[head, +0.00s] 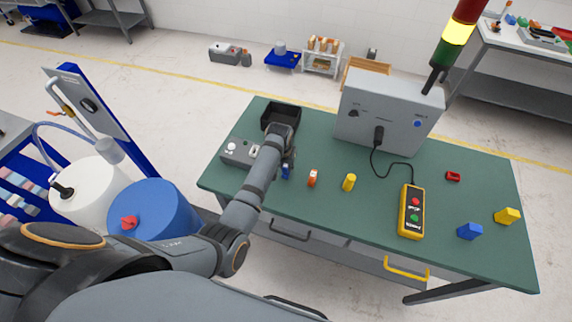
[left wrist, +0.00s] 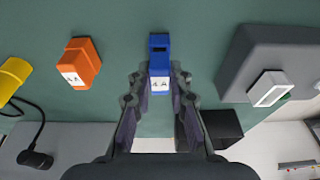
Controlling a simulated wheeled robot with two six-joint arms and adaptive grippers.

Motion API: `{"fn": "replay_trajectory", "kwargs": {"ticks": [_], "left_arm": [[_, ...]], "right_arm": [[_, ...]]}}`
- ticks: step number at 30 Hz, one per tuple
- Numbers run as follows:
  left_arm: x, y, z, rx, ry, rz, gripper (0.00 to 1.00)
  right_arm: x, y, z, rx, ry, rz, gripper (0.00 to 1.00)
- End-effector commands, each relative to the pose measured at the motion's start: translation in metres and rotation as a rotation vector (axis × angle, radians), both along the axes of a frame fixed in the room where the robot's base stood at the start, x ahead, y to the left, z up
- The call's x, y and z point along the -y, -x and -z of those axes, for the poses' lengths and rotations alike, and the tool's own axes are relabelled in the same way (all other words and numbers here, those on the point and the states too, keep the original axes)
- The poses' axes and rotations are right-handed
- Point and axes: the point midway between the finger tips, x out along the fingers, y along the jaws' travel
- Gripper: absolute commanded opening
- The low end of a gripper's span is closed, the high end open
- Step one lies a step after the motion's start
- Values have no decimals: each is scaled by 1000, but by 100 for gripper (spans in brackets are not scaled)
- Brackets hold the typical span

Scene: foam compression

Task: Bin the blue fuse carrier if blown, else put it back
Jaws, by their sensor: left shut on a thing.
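The blue fuse carrier (head: 285,172) is upright at my left gripper (head: 288,160), over the left part of the green table. In the left wrist view the blue fuse carrier (left wrist: 160,52) stands between the fingertips, its white label marked "4 A" facing me. The left gripper is shut on it. I cannot tell whether the carrier touches the table. A black open bin (head: 281,113) stands behind the gripper, partly covered by my arm. A grey tester-like box (head: 238,152) with a white knob and a pale-framed window (left wrist: 272,90) lies to the left. My right gripper is not in view.
An orange carrier (head: 313,178) and a yellow carrier (head: 349,182) stand to the right. A grey cabinet (head: 385,115) with a lit yellow lamp (head: 458,33) is behind, cabled to a yellow control box (head: 411,212). Small red, blue and yellow pieces lie at the right.

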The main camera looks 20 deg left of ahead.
Motion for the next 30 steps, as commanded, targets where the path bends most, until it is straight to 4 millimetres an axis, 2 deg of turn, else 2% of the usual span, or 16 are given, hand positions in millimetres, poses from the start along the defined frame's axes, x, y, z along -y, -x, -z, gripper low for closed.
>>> {"fn": "replay_trajectory", "kwargs": {"ticks": [17, 18, 23, 30], "left_arm": [[0, 0, 12, 0, 0, 0, 0], [0, 0, 12, 0, 0, 0, 21], [0, 0, 12, 0, 0, 0, 43], [0, 0, 12, 0, 0, 0, 45]], "right_arm": [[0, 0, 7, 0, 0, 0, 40], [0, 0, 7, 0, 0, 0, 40], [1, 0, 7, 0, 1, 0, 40], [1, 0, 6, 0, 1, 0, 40]]}}
